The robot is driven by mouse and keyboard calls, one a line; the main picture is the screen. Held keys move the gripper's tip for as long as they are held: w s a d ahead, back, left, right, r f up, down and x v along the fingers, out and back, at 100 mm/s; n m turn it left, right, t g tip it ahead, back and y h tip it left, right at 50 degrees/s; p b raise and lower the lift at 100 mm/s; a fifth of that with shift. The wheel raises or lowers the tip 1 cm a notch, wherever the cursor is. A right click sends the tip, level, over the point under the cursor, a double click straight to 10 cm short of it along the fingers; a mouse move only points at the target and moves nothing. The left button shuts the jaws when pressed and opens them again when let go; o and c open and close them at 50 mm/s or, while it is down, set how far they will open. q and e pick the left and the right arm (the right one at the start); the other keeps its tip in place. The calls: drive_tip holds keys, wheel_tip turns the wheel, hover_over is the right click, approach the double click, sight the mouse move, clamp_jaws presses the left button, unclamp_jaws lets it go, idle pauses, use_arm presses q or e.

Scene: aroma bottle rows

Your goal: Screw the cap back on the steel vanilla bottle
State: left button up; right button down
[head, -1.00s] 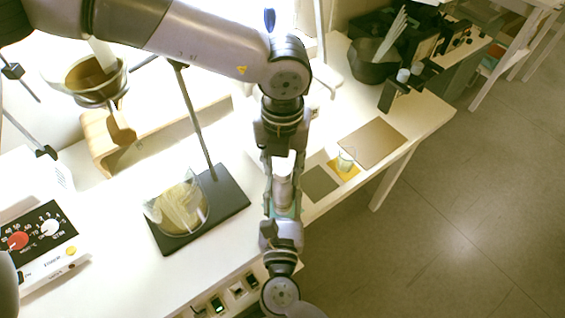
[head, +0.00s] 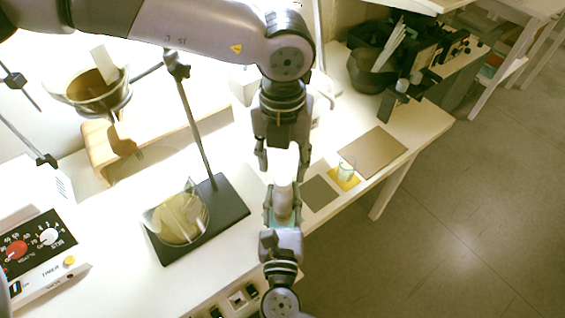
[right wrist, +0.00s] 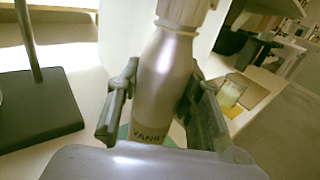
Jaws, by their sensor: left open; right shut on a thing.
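The steel vanilla bottle (head: 283,208) is held upright over the table's front edge. It fills the middle of the right wrist view (right wrist: 165,80), with part of a VANILLA label low on its side. My right gripper (head: 283,193) is shut around its body. A silvery cap-like piece (right wrist: 185,10) sits above a pale ring on the neck; its top is cut off, so how tightly it sits cannot be told. My left gripper (head: 283,165) is open, pointing down just above the bottle, its fingers apart on both sides of the bottle's line.
A black stand base (head: 230,208) with a glass dish (head: 178,217) lies left of the bottle. A grey mat (head: 320,193), a small beaker (head: 346,170) on a yellow mat and a brown board (head: 373,152) lie right. A dial device (head: 40,245) stands far left.

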sight(283, 179)
use_arm(q)
drive_tip(key=shift+c, duration=0.3)
wheel_tip(283, 179, up, 4)
drive_tip(key=n, duration=0.4)
drive_tip(key=shift+f+n, duration=0.25)
drive_tip(key=shift+n, duration=0.05)
drive_tip(key=shift+f, duration=4.05)
drive_tip(key=shift+c, duration=0.4)
clamp_jaws()
drive_tip(key=shift+o, duration=0.7)
unclamp_jaws()
